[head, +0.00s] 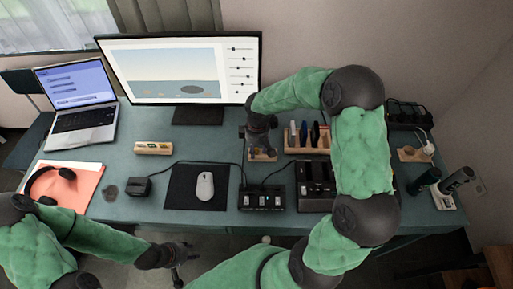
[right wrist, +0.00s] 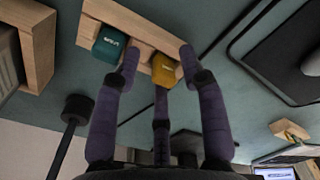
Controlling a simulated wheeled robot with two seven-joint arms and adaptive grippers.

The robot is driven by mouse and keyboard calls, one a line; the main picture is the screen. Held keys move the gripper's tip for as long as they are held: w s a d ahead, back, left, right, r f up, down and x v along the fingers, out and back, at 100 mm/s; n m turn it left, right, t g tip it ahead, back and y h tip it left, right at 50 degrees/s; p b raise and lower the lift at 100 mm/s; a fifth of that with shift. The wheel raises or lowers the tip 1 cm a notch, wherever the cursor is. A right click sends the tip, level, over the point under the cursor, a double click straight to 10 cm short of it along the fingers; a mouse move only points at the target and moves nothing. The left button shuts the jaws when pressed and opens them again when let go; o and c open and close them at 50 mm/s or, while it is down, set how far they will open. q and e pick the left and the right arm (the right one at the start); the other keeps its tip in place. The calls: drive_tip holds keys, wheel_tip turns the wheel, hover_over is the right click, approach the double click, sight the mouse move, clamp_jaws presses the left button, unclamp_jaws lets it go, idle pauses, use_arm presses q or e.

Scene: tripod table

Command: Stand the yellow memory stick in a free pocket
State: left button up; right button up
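A yellow memory stick (right wrist: 163,70) stands upright in a pale wooden block (right wrist: 143,22) in the right wrist view. A teal stick (right wrist: 108,44) stands in the same block, to its left. The fingers of my right gripper (right wrist: 160,62) are spread on either side of the yellow stick, with gaps showing. In the head view my right gripper (head: 262,147) is over that small block (head: 262,157) and hides the sticks. The rest of the block's pockets are hard to make out. My left gripper (head: 180,254) is low, off the table's front edge; its fingers are too small to read.
A wooden organizer (head: 306,149) with several upright items stands just right of my right gripper. Another small wooden block (head: 153,148) with coloured pieces lies left. A black hub (head: 261,199), mouse (head: 205,187), monitor (head: 185,70) and laptop (head: 76,97) surround the area.

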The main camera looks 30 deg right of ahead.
sight(257, 148)
wheel_tip(257, 148, up, 12)
idle(0.7)
drive_tip(key=shift+s+d, duration=0.15)
idle(0.4)
